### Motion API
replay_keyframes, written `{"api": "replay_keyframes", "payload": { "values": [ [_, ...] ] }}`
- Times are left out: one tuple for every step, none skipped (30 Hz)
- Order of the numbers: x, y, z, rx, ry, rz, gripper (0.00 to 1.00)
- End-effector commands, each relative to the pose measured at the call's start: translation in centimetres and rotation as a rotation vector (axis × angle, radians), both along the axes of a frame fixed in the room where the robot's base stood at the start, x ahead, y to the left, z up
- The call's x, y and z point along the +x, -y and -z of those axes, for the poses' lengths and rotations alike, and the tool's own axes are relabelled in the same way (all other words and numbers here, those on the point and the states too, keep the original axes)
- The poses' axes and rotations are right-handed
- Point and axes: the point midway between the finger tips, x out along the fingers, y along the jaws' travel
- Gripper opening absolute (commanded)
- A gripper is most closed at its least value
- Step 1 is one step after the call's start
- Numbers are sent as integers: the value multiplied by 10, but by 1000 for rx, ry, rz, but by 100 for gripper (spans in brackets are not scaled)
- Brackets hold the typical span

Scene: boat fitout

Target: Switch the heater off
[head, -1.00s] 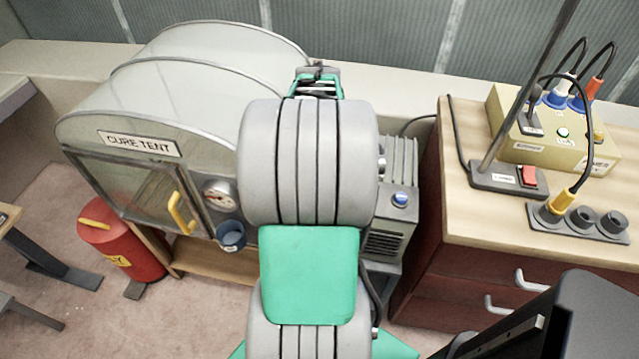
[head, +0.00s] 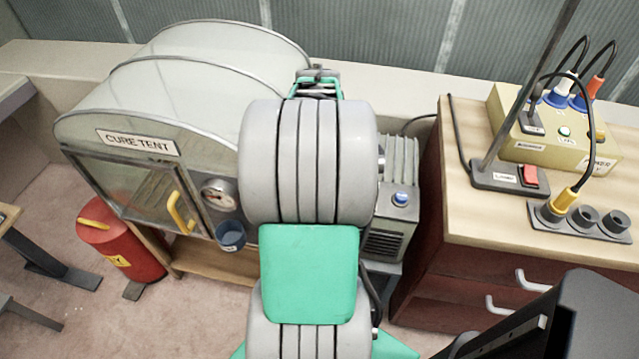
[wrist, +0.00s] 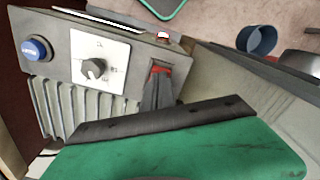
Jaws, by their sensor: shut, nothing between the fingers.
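The heater is a grey ribbed box. In the head view, its right part (head: 395,215) shows beside the cure tent, with my arm covering the rest. In the wrist view, its control panel (wrist: 62,62) has a blue button (wrist: 36,49) at the left, a dial (wrist: 95,68) on a white plate in the middle, and a red switch (wrist: 160,69) at the right. My gripper (wrist: 159,84) is shut and empty, its tips at the red switch and partly covering it. I cannot tell whether they touch it. In the head view, the fingers are hidden behind my arm.
The cure tent (head: 108,105) stands left of the heater, with a yellow handle and a small blue cup (head: 230,236) on its front. A wooden-topped cabinet (head: 455,215) with a power box (head: 570,150) stands close on the right. A red bin (head: 128,245) is on the floor.

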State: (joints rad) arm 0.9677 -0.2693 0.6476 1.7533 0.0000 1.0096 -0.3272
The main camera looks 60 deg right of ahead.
Motion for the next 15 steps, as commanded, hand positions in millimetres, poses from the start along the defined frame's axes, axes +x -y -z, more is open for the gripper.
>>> {"api": "replay_keyframes", "payload": {
  "values": [
    [0, 0, 1, 0, 0, 0, 0],
    [0, 0, 2, 0, 0, 0, 0],
    [0, 0, 3, 0, 0, 0, 0],
    [0, 0, 3, 0, 0, 0, 0],
    [0, 0, 3, 0, 0, 0, 0],
    [0, 0, 4, 0, 0, 0, 0],
    [0, 0, 5, 0, 0, 0, 0],
    [0, 0, 5, 0, 0, 0, 0],
    [0, 0, 6, 0, 0, 0, 0],
    [0, 0, 6, 0, 0, 0, 0],
    [0, 0, 6, 0, 0, 0, 0],
    [0, 0, 7, 0, 0, 0, 0],
    [0, 0, 8, 0, 0, 0, 0],
    [0, 0, 8, 0, 0, 0, 0],
    [0, 0, 9, 0, 0, 0, 0]
  ]
}}
